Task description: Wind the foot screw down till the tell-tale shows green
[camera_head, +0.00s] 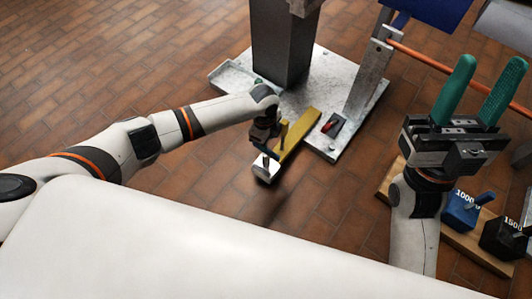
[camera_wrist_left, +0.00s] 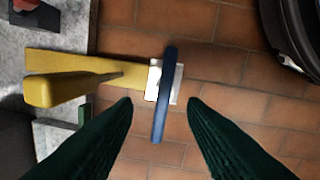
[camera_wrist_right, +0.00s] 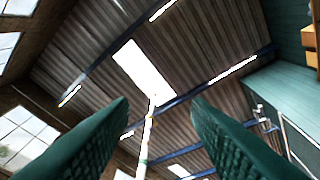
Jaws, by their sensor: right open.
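A yellow arm (camera_head: 300,134) reaches from the pale base plate, with a white block (camera_head: 265,174) at its outer end. In the left wrist view a blue bar (camera_wrist_left: 164,85) lies across the white block (camera_wrist_left: 178,84); I take it as the foot screw's handle. A dark housing with a red part (camera_head: 331,125), likely the tell-tale, sits on the plate; no green shows on it. My left gripper (camera_head: 267,152) is over the arm's outer end, fingers open, the bar's near end between them in its wrist view. My right gripper (camera_head: 488,78) is open, empty, pointing up.
A grey mast (camera_head: 283,45) rises from the base plate (camera_head: 350,135). An orange rod (camera_head: 440,67) runs to the right from a bracket. A blue 1000 weight (camera_head: 459,212) and a black 1500 weight (camera_head: 503,238) stand on a wooden board at right. Brick floor lies clear at left.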

